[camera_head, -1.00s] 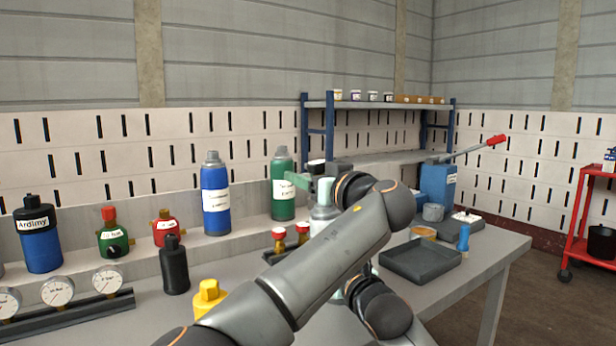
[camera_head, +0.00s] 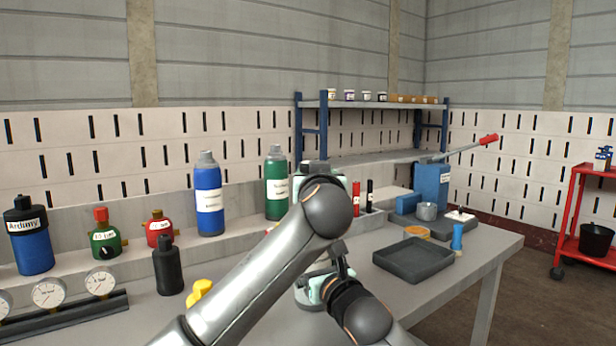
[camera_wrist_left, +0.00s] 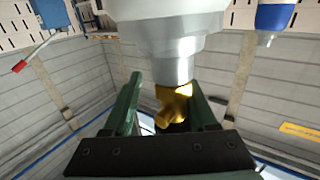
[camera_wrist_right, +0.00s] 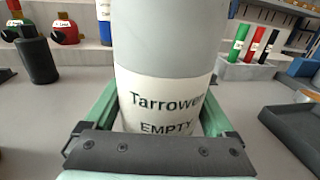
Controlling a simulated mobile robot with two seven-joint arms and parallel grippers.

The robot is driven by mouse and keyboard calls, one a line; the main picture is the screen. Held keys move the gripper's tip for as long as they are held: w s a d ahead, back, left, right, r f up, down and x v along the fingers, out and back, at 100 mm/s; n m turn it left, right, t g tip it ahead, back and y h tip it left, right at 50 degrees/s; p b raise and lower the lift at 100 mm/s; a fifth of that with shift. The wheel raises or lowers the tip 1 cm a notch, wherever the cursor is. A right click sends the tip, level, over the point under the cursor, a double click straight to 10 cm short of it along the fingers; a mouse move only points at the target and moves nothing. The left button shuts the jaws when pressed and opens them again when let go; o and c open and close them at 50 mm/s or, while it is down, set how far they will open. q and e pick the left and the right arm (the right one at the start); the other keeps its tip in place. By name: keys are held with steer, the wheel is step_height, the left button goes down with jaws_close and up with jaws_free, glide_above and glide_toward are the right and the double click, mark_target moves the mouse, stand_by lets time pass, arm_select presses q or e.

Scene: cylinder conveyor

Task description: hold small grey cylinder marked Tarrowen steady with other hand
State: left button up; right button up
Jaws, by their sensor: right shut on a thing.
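The small grey cylinder (camera_wrist_right: 165,45) stands in the right wrist view, its white label reading "Tarrowen" and "EMPTY". My right gripper (camera_wrist_right: 158,112) is shut on its lower body, a green finger on each side. In the left wrist view the cylinder's grey shoulder and neck (camera_wrist_left: 172,35) show, with a brass valve (camera_wrist_left: 173,105). My left gripper (camera_wrist_left: 166,85) is open, its dark green fingers on either side of the valve with gaps. In the head view my left arm hides most of the cylinder; my right gripper (camera_head: 322,286) shows low down.
A black tray (camera_head: 412,260) lies at right on the bench. Blue (camera_head: 209,197) and green (camera_head: 277,185) cylinders stand on the back ledge. A black bottle (camera_head: 168,268), a yellow fitting (camera_head: 199,292) and a gauge rail (camera_head: 75,310) are at left.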

arm_select(q)
steer(key=shift+w+a+m+h, duration=0.1)
steer(key=shift+m+h, duration=0.2)
steer(key=shift+h, duration=0.4)
steer(key=shift+s+d+m+g+h, duration=0.15)
steer(key=shift+d+m+g+h, duration=0.2)
steer(key=shift+m+h, duration=0.85)
steer(key=shift+s+d+m+g+h, duration=0.1)
steer(key=shift+d+m+g+h, duration=0.25)
steer(key=shift+m+h, duration=0.85)
steer(key=shift+s+d+m+g+h, duration=0.2)
steer(key=shift+m+g+h, duration=0.25)
steer(key=shift+h, duration=1.35)
steer(key=shift+m, duration=0.25)
steer(key=shift+s+d+m+g+h, duration=0.2)
steer(key=shift+m+g+h, duration=0.75)
steer(key=shift+g+h, duration=0.15)
steer(key=shift+s+d+m+g+h, duration=0.2)
steer(key=shift+d+m+g+h, duration=0.05)
steer(key=shift+m+g+h, duration=0.75)
steer(key=shift+s+d+m+g+h, duration=0.2)
steer(key=shift+m+g+h, duration=0.65)
steer(key=shift+g+h, duration=0.35)
jaws_close()
steer(key=shift+s+d, duration=0.1)
